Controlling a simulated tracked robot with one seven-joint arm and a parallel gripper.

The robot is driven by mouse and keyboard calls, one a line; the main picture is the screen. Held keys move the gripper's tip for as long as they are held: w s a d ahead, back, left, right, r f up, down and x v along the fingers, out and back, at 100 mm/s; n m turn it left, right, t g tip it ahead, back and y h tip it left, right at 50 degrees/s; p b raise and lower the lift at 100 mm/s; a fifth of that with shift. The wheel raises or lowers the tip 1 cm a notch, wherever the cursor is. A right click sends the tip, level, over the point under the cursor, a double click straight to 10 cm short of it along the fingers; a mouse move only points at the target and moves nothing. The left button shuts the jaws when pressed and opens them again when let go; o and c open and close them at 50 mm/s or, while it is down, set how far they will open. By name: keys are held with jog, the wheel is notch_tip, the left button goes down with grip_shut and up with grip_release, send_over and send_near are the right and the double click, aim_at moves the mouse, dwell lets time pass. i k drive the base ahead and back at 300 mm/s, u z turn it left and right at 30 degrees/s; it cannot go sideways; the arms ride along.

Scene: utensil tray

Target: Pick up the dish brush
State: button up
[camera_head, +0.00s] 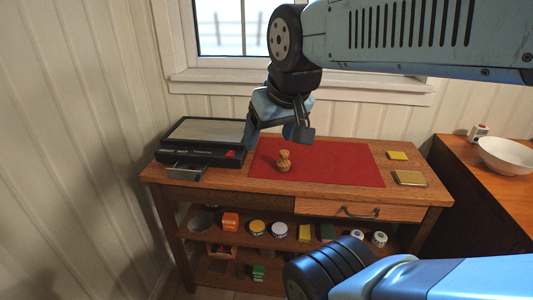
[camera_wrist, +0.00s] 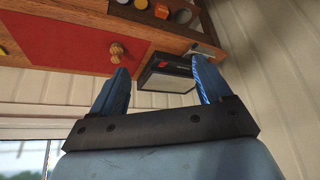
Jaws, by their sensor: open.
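The dish brush (camera_head: 284,161) is a small tan wooden piece with a rounded knob on top, standing on the red mat (camera_head: 340,163). It also shows in the wrist view (camera_wrist: 117,50), where the picture is turned upside down, just beyond the tip of the left finger. My gripper (camera_head: 278,132) is open and empty, above and behind the brush in the head view, and apart from it. In the wrist view my gripper (camera_wrist: 160,66) has its two blue fingers spread wide, with nothing between them.
A black and silver appliance (camera_head: 204,142) stands on the wooden table (camera_head: 222,185) left of the mat. A yellow sponge (camera_head: 397,155) and a small framed pad (camera_head: 410,178) lie at the right. Shelves below hold jars and boxes. A white bowl (camera_head: 506,155) sits on the right counter.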

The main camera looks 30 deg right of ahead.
aim_at(283, 164)
jog(key=u, duration=1)
jog(key=k, duration=1.15)
jog(key=z, duration=1.05)
jog(key=i, duration=1)
jog(key=u, duration=0.05)
